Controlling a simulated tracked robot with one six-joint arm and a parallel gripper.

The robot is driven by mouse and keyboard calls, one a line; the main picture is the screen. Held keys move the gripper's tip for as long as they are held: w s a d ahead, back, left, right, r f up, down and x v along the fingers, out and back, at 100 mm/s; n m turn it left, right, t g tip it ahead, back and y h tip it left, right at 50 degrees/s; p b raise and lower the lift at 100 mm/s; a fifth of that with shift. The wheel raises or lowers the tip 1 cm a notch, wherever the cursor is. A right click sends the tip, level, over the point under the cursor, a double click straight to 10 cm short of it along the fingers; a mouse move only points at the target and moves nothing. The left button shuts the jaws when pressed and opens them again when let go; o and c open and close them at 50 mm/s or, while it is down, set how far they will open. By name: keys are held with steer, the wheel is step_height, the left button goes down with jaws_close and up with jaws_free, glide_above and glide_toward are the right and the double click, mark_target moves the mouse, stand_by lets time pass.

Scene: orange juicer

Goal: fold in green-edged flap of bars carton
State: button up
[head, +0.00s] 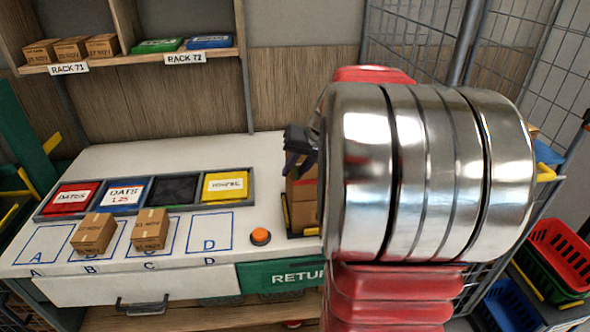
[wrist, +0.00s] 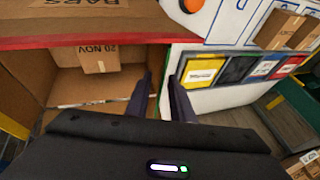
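The bars carton is brown cardboard and stands open in the wrist view (wrist: 75,75). Upside-down BARS lettering is at its top, above a red-edged panel (wrist: 100,40). Inside is a small box marked 20 NOV (wrist: 98,58). One finger overlaps the carton's right side; the other is over the white table. I cannot tell whether either touches. In the head view, my gripper (head: 298,145) is above the partly hidden carton (head: 303,208).
An orange button (head: 260,236) and a tray of coloured cards (head: 37,217) are left of the carton. Two small boxes stand at marked places B (head: 93,233) and C (head: 150,230). Racks with boxes are behind. My arm blocks the head view's right side.

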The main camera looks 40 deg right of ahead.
steer(key=shift+w+f, duration=0.2)
steer(key=shift+f, duration=0.1)
steer(key=shift+c, duration=0.3)
jaws_close()
steer(key=shift+d, duration=0.25)
steer(key=shift+s+a, duration=0.1)
steer(key=shift+a, duration=0.1)
